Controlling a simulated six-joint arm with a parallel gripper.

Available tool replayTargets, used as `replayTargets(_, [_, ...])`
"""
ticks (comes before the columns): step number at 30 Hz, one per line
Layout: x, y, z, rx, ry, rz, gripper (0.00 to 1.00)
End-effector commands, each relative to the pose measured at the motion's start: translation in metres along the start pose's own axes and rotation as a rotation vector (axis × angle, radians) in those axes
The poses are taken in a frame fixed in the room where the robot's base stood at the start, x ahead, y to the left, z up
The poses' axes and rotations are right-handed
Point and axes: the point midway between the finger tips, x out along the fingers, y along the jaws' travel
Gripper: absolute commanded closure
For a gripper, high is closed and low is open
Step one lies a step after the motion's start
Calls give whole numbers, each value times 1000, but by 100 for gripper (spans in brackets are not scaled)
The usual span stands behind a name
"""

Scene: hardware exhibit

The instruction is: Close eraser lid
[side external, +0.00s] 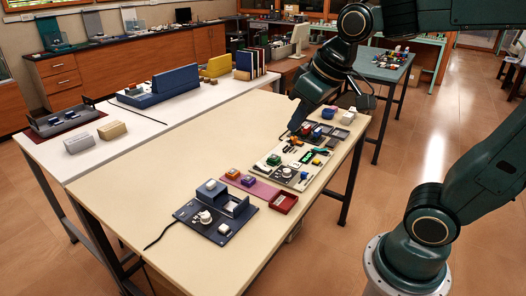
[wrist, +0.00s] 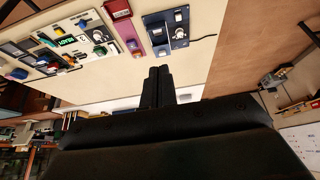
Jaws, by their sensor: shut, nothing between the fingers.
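My gripper (side external: 294,126) hangs over the far part of the cream table in the side external view. In the wrist view its two dark fingers (wrist: 158,72) are together and empty, pointing at the table. I cannot tell for sure which thing is the eraser lid. A dark blue board (side external: 232,236) at the near end of the table carries a white knob and a grey-blue box; it also shows in the wrist view (wrist: 181,43).
A pale board with switches (side external: 291,184) and a pink mat (side external: 262,193) with small boxes lie along the table's right side. The cream table (side external: 150,190) is bare on the left. A white table (side external: 90,160) behind holds a blue block unit (side external: 162,88).

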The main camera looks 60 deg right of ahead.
Motion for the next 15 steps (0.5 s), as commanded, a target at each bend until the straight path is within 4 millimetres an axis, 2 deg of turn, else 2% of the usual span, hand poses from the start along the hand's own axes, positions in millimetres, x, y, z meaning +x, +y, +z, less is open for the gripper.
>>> replayTargets(3, [14, 1, -26, 0, -14, 0, 100])
replayTargets(8, [36, 2, -58, 0, -27, 0, 100])
replayTargets(15, [76, 5, -102, 0, -46, 0, 100])
